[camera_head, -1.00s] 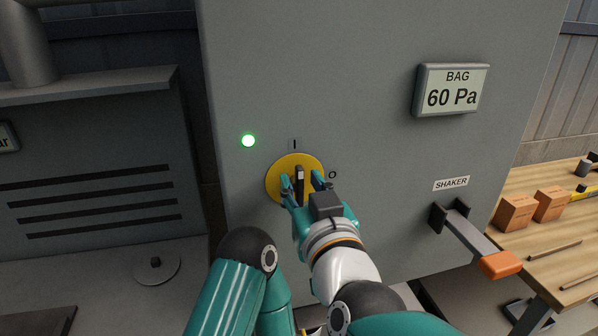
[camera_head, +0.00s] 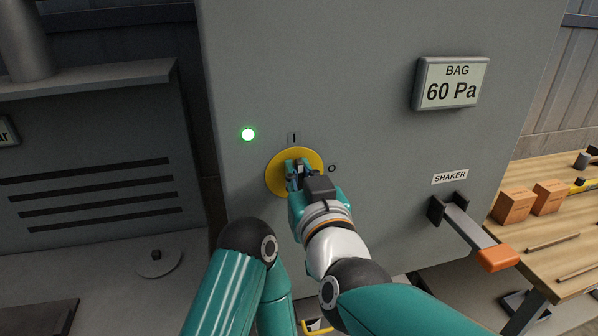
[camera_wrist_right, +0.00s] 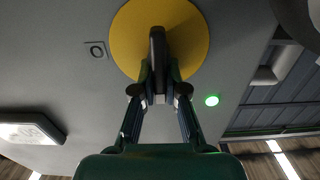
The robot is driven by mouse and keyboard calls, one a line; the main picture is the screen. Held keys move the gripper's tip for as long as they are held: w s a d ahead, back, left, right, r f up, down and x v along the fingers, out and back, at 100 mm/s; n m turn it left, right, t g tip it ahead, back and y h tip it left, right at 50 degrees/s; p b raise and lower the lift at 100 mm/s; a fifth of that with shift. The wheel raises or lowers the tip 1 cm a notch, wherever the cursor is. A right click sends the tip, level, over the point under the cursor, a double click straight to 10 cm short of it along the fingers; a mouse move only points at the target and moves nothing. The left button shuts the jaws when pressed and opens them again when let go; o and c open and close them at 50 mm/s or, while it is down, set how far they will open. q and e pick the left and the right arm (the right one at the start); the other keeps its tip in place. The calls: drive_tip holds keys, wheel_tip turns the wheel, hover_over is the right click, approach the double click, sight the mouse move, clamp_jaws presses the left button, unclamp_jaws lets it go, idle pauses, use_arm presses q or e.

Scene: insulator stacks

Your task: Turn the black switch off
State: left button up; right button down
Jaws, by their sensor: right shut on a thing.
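The black switch (camera_wrist_right: 157,48) is a narrow handle on a round yellow plate (camera_head: 275,176), set in the front of a grey cabinet. It stands upright, in line with the "I" mark (camera_head: 294,138). The "O" mark (camera_head: 332,168) is to the plate's right, and shows at the left in the wrist view (camera_wrist_right: 96,50). My right gripper (camera_head: 299,172) is shut on the handle, with one finger on each side, as the right wrist view (camera_wrist_right: 160,88) shows. The fingers hide much of the handle in the head view. My left gripper is out of view.
A green lamp (camera_head: 248,134) glows left of the plate. A display (camera_head: 451,84) reads BAG 60 Pa. The SHAKER lever (camera_head: 470,230) with an orange end juts out at right. A wooden table (camera_head: 555,255) holds orange-brown blocks. The cabinet face around the plate is clear.

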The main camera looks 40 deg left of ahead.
drive_tip(key=shift+f, duration=0.1)
drive_tip(key=m+b, duration=0.3)
drive_tip(key=shift+w+d+f, duration=0.15)
drive_tip(key=shift+w+d, duration=0.05)
drive_tip(key=shift+w, duration=0.05)
drive_tip(key=m+b, duration=0.2)
drive_tip(key=m, duration=0.3)
drive_tip(key=f+m+b, duration=0.1)
drive_tip(key=m+b, duration=0.2)
drive_tip(key=m, duration=0.2)
drive_tip(key=w+d+f+m+b, duration=0.1)
drive_tip(key=m+b, duration=0.2)
drive_tip(key=m, duration=0.2)
drive_tip(key=shift+w, duration=0.1)
idle(0.4)
drive_tip(key=c, duration=1.2)
unclamp_jaws()
drive_tip(key=shift+w, duration=0.1)
drive_tip(key=shift+r, duration=0.1)
drive_tip(key=shift+d, duration=0.1)
